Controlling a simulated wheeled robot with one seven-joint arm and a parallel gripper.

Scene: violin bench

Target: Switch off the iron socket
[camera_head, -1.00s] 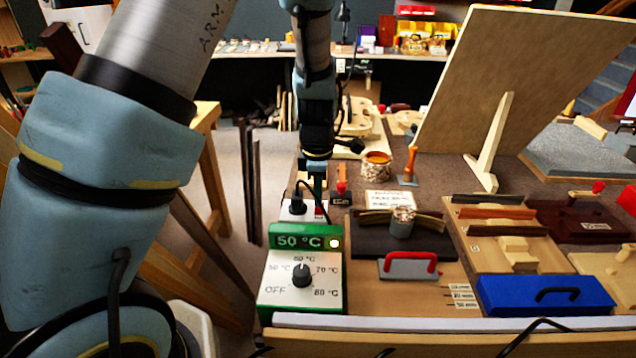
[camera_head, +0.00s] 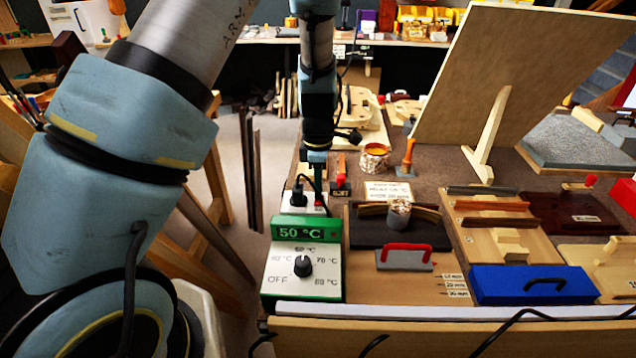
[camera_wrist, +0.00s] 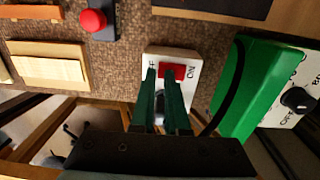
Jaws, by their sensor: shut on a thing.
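The iron socket (camera_head: 309,210) is a small white box behind the green and white temperature controller (camera_head: 303,260). A black plug (camera_head: 298,194) with a cable sits in it. In the wrist view the socket (camera_wrist: 184,58) shows a red rocker switch (camera_wrist: 174,70) with ON lettering on the right and partly hidden lettering on the left. My gripper (camera_wrist: 161,72) points down at the socket, its dark green fingers shut on the red rocker, partly covering it. The gripper (camera_head: 318,196) also shows in the head view. The controller's display reads 50 °C and its lamp looks dark.
A small stand with a red button (camera_wrist: 93,20) is close to the socket. A blue box (camera_head: 530,285) and a large leaning board (camera_head: 480,80) stand further right.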

